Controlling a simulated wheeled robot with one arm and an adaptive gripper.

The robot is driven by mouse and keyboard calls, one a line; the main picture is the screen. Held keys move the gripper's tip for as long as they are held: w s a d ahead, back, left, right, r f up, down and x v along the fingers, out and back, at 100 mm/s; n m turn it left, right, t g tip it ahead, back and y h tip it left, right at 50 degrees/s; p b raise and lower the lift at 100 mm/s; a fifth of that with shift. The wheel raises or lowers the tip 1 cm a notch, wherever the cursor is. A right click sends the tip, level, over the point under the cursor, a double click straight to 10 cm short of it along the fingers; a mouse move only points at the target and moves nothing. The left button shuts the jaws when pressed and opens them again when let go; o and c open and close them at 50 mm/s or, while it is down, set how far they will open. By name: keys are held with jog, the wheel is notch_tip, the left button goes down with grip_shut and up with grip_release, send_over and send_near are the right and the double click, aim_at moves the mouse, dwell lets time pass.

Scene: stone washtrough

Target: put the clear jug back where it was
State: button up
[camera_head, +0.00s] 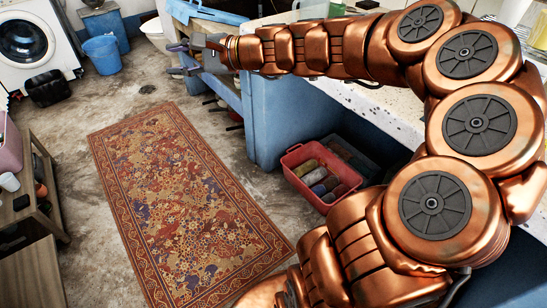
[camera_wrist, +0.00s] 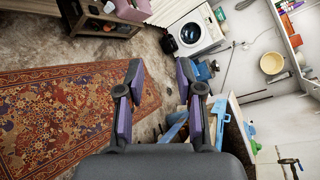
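My gripper (camera_head: 176,59) is at the end of my outstretched arm, above the floor beside the blue washtrough stand. It also shows in the wrist view (camera_wrist: 160,92), its two purple-padded fingers apart with nothing between them. A pale, see-through vessel (camera_head: 312,10) stands on the counter at the top of the head view, cut by the frame edge. It may be the clear jug, but I cannot tell for sure. No clear jug is recognisable in the wrist view.
A patterned rug (camera_head: 190,205) covers the floor. A red crate (camera_head: 296,158) with several rolled items sits under the speckled counter (camera_head: 395,103). A blue bucket (camera_head: 103,54), a washing machine (camera_head: 32,42) and a low wooden shelf (camera_head: 47,190) stand to the left.

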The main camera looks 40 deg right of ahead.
jog(key=s+a+f+n+g, duration=0.6)
jog(key=s+a+n, duration=0.15)
jog(key=a, duration=0.35)
jog(key=s+a+f+n+g+h, duration=0.1)
jog(key=s+a+f+n+g, duration=0.35)
jog(key=s+f, duration=0.5)
jog(key=s+d+f+n+g+h, duration=0.2)
jog(key=s+d, duration=0.4)
jog(key=s, duration=0.3)
jog(key=s+d+f+n+g+h, duration=0.3)
jog(key=s+d+h, duration=0.3)
jog(key=s, duration=0.4)
jog(key=shift+s+f+n+g+h, duration=0.15)
jog(key=shift+f+n+g+h, duration=0.2)
jog(key=shift+f+n, duration=0.25)
notch_tip(320, 180, up, 31)
jog(key=w+t+p, duration=0.1)
jog(key=p, duration=2.7)
jog(key=shift+d+f+t+p, duration=0.15)
jog(key=shift+f+t+p, duration=0.05)
jog(key=shift+t+p, duration=0.2)
